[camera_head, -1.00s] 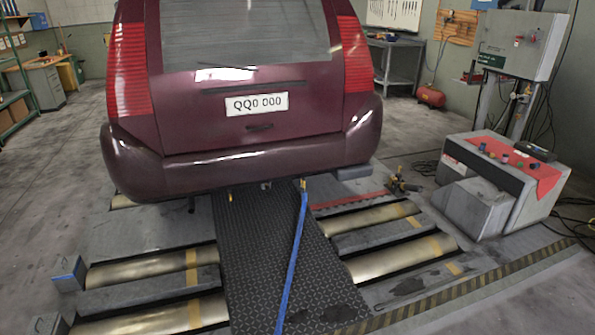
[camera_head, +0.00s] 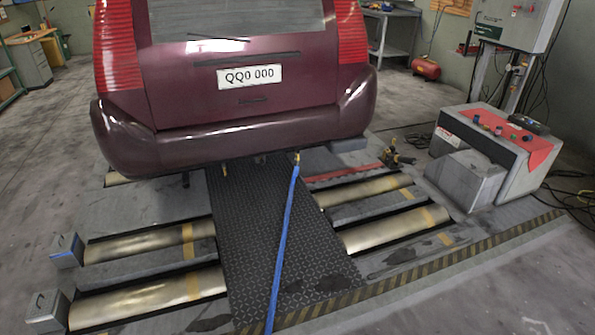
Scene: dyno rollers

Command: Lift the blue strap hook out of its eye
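A blue strap (camera_head: 285,230) runs from under the rear of the dark red car (camera_head: 240,140) down over the black tread plate (camera_head: 245,225) and out of the bottom of the picture. Its upper end meets a small yellowish hook (camera_head: 297,158) just below the bumper. The hook and its eye are too small to tell apart. The strap looks straight. Neither of my grippers is in view.
Metal rollers (camera_head: 150,296) lie on both sides of the tread plate. A control console (camera_head: 495,155) with a red top stands at the right. A yellow-and-black striped edge (camera_head: 420,275) crosses the front right. Small grey boxes (camera_head: 67,250) stand at the left.

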